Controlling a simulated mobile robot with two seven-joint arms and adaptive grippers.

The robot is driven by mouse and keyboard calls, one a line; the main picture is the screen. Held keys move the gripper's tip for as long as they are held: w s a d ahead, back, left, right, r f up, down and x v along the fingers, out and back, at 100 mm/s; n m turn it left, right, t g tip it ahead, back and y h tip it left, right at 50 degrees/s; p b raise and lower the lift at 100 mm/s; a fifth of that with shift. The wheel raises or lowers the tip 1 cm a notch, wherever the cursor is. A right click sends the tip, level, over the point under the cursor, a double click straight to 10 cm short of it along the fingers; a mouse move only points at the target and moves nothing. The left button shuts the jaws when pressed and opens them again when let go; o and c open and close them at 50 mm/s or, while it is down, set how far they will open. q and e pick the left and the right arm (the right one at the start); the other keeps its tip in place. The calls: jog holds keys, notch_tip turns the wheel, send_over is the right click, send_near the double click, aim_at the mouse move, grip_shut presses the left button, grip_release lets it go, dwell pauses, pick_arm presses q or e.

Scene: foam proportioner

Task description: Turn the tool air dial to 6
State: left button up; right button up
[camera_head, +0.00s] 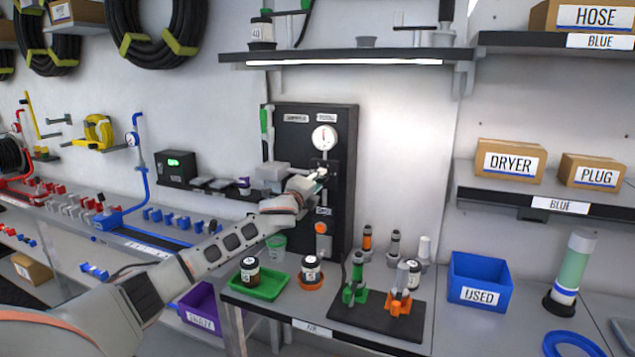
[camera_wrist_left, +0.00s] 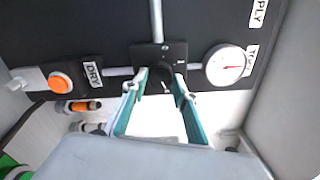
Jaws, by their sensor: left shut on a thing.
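The black panel (camera_head: 342,225) stands upright against the wall. It carries a round white gauge (camera_head: 324,138), which also shows in the wrist view (camera_wrist_left: 226,66). Beside the gauge is a small black plate (camera_wrist_left: 150,53) with a dark dial knob (camera_wrist_left: 160,74) on it. My left gripper (camera_head: 321,176) reaches to this dial, below the gauge in the head view. In the wrist view its two teal fingers (camera_wrist_left: 160,82) are shut on the dial, one on each side. The dial's numbers are too small to read, and the fingers partly cover it. My right gripper is out of view.
An orange button (camera_head: 320,228) sits low on the panel. Below stands a bench with a green tray (camera_head: 270,291), jars and a black mat (camera_head: 372,322) holding fittings. A shelf (camera_head: 350,58) overhangs the panel. A blue bin (camera_head: 480,280) stands to the right.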

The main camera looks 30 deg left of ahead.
pick_arm(q)
jog(key=shift+m, duration=0.7)
jog(key=o, duration=1.1)
jog(key=shift+s, duration=0.1)
jog(key=v, duration=1.1)
jog(key=shift+s, duration=0.4)
jog(key=shift+d, duration=0.1)
